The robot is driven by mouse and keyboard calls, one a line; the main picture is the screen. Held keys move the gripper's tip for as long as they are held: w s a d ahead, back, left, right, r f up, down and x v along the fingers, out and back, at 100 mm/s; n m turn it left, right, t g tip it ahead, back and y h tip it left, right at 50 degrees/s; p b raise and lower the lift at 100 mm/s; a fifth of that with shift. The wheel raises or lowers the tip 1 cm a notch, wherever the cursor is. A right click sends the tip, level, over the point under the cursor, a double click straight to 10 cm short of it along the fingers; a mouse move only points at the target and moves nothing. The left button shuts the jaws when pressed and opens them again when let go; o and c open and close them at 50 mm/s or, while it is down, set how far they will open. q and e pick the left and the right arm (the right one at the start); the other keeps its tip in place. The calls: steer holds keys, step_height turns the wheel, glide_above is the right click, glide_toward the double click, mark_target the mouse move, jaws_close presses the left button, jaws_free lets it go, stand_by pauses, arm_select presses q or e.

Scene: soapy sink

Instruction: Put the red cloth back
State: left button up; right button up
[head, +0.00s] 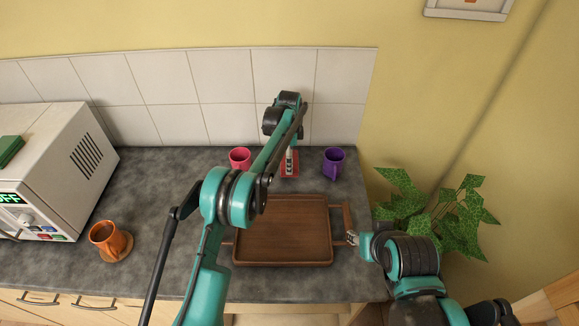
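A small flat red piece, likely the red cloth (296,172), lies on the dark counter near the tiled wall, between the pink mug and the purple mug. My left gripper (289,168) points down right over it and hides its middle. I cannot tell if the fingers touch or hold it. My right gripper (351,239) is at the right handle of the brown wooden tray (326,262). Its fingers are small in view, and I cannot tell if they are closed on the handle.
A pink mug (240,158) and a purple mug (333,162) flank the red piece. An orange-brown mug (106,237) stands on a saucer (121,248) at left. A white microwave (62,160) bears a green block (10,150). A leafy plant (440,215) is beyond the counter's right edge.

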arm_select(q)
step_height(320, 180, down, 4)
steer(key=shift+r+b, duration=0.1)
steer(key=shift+b, duration=0.2)
steer(key=shift+r, duration=0.1)
steer(key=o, duration=0.8)
steer(key=shift+d+f, duration=0.1)
steer(key=shift+f, duration=0.1)
steer(key=shift+c, duration=0.2)
steer(key=shift+r, duration=0.1)
